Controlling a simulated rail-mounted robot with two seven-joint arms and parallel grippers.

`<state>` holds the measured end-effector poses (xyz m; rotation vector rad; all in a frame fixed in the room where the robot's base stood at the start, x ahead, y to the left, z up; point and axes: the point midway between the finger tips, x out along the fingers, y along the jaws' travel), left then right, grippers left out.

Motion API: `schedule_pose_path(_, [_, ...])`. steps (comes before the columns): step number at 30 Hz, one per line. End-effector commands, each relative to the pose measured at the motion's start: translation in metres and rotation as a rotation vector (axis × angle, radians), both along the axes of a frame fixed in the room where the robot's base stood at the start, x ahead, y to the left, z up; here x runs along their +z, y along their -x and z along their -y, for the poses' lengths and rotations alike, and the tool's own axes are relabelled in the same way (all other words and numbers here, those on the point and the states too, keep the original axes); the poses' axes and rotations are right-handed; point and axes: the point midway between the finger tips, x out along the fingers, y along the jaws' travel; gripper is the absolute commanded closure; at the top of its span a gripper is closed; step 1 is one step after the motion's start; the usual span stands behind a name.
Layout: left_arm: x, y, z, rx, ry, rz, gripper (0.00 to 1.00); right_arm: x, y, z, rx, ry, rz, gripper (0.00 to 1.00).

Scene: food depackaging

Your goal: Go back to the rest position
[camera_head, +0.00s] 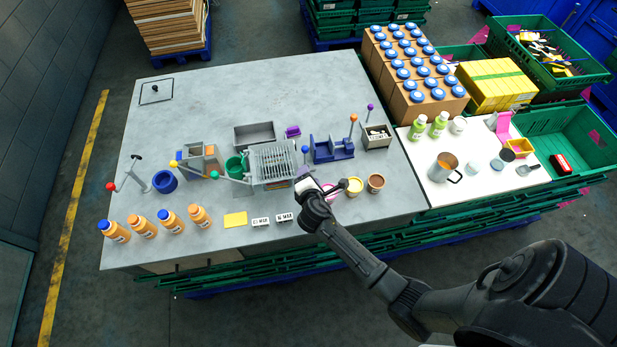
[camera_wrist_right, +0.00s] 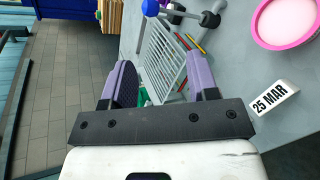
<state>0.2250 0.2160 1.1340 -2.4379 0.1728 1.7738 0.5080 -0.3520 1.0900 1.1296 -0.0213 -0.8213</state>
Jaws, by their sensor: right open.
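My right gripper (camera_head: 326,185) is at the end of the arm that comes in from the right. It is above the front middle of the grey table (camera_head: 200,110), near the pink cup (camera_head: 329,193). In the right wrist view, the two purple-lined fingers of my right gripper (camera_wrist_right: 160,78) stand wide apart with nothing held between them. Behind them is the wire rack (camera_wrist_right: 165,58), which also shows in the head view (camera_head: 273,160). My left gripper is not in view.
A yellow cup (camera_head: 354,186) and a brown cup (camera_head: 375,183) stand right of the gripper. Date blocks (camera_head: 284,218) and several orange bottles (camera_head: 170,221) line the front. A lever stand (camera_head: 333,148) is behind. The table's back left is largely clear.

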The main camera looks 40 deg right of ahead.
Motion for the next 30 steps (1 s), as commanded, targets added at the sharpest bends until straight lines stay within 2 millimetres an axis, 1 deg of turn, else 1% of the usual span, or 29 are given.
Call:
schedule_pose_path(17, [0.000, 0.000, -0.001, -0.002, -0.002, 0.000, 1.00, 0.000, 0.000, -0.001, 0.000, -0.002, 0.000, 0.46])
schedule_pose_path(20, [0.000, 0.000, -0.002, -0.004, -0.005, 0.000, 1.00, 0.000, 0.000, -0.001, -0.014, -0.027, 0.021, 0.46])
schedule_pose_path(23, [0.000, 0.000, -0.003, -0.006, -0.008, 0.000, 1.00, -0.002, 0.003, 0.002, -0.073, -0.095, 0.062, 0.46])
schedule_pose_path(26, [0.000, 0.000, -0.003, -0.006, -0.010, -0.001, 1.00, -0.010, 0.013, 0.006, -0.196, -0.221, 0.107, 0.46])
schedule_pose_path(27, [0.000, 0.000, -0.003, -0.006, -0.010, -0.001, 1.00, -0.015, 0.017, 0.007, -0.259, -0.291, 0.126, 0.46])
schedule_pose_path(28, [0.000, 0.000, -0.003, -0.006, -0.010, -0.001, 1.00, -0.015, 0.021, 0.007, -0.310, -0.351, 0.148, 0.46])
schedule_pose_path(30, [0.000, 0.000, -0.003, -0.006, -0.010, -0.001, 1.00, -0.010, 0.027, 0.005, -0.429, -0.500, 0.208, 0.46])
